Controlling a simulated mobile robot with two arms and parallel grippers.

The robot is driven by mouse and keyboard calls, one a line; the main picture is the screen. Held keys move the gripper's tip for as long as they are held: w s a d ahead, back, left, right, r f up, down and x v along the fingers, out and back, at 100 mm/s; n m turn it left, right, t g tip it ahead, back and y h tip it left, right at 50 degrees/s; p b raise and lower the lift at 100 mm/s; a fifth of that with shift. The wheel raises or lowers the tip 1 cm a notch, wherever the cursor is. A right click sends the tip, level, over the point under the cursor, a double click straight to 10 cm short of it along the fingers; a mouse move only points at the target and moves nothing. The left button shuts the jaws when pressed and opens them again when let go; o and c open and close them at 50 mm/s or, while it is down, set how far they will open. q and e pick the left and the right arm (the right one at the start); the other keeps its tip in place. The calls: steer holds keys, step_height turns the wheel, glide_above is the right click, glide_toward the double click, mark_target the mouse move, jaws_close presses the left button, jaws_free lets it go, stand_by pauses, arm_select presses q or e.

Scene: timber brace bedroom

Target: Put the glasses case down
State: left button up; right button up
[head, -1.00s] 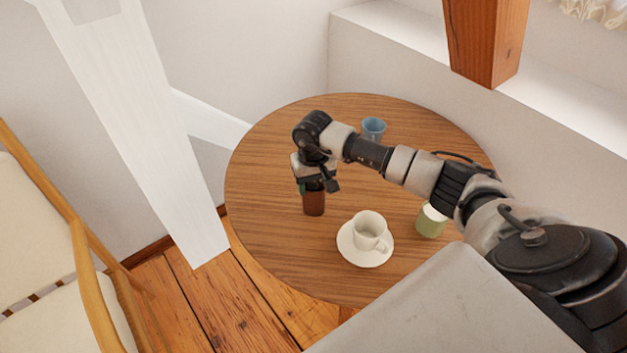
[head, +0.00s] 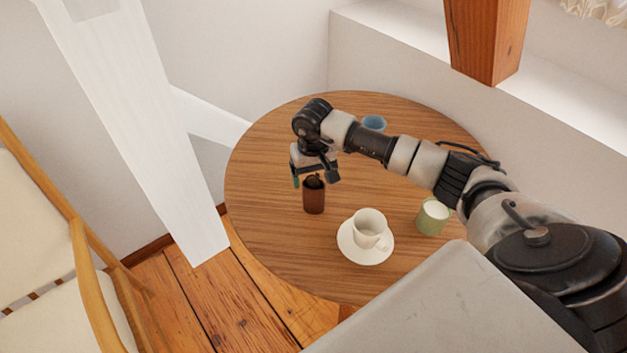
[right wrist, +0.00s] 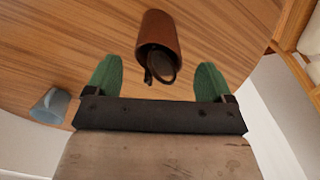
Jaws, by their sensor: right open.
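The brown glasses case (head: 314,199) stands upright on the round wooden table (head: 265,190), left of the cup. In the right wrist view the case (right wrist: 160,32) shows its open end, with dark glasses (right wrist: 161,66) sticking out. My right gripper (head: 315,177) is open just above the case and apart from it. Its green finger pads (right wrist: 159,76) stand wide, one on each side of the case's top, with nothing held. My left gripper is not in view.
A white cup (head: 369,226) on a saucer (head: 362,256) stands to the right of the case. A green candle jar (head: 432,217) and a blue cup (head: 373,123) are also on the table. The table's left part is bare. A white timber brace (head: 150,130) rises at the left.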

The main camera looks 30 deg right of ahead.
step_height(320, 180, up, 10)
steer(key=shift+b, duration=0.8)
